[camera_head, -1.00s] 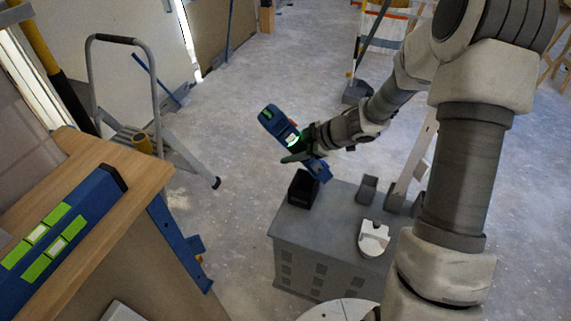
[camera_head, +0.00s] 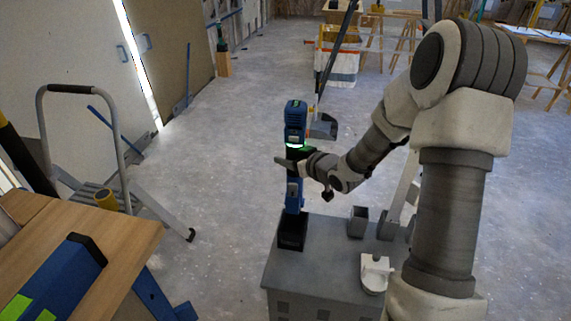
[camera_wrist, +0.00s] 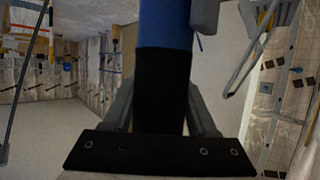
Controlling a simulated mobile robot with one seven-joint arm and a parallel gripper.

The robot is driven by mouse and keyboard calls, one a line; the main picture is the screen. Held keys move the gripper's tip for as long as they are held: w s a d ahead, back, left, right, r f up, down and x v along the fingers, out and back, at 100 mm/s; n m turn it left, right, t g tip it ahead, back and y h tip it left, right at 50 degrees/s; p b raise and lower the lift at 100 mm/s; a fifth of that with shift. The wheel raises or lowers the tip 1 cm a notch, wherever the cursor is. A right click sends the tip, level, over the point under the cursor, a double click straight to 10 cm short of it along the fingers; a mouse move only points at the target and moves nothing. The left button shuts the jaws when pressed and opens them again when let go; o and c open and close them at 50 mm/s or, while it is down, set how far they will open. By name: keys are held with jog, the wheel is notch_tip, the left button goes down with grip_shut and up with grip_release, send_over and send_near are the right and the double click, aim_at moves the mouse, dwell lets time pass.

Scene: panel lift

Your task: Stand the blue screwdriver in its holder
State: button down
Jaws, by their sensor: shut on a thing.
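The blue screwdriver (camera_head: 296,115) is a blue and black power tool, held upright with its thicker end up. Its lower blue end (camera_head: 293,197) reaches the mouth of a black box-shaped holder (camera_head: 291,237) on top of a grey cabinet. I cannot tell how deep the tip sits inside. My gripper (camera_head: 295,160) is shut around the black middle of the screwdriver. In the wrist view the blue body (camera_wrist: 165,25) and black grip (camera_wrist: 162,90) rise between the two fingers. The holder does not show in the wrist view.
The grey cabinet (camera_head: 318,280) also bears a small grey cup (camera_head: 357,221) and a white holder (camera_head: 375,273). A wooden bench (camera_head: 115,240) with a blue case (camera_head: 55,285) is at left. A stepladder (camera_head: 115,150) stands behind it. The floor beyond is open.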

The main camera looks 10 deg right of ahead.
jog(key=shift+w+d, duration=0.1)
jog(key=shift+w, duration=0.05)
jog(key=shift+f+b, duration=2.6)
jog(key=shift+f, duration=0.45)
jog(key=shift+f+b, duration=1.55)
jog(key=shift+f, duration=0.3)
jog(key=shift+f+b, duration=0.9)
jog(key=shift+f, duration=0.15)
dwell(0.5)
jog(key=shift+c, duration=0.8)
grip_release()
jog(key=shift+o, duration=0.5)
jog(key=shift+f, duration=0.25)
jog(key=shift+o, duration=0.3)
jog(key=shift+r, duration=0.1)
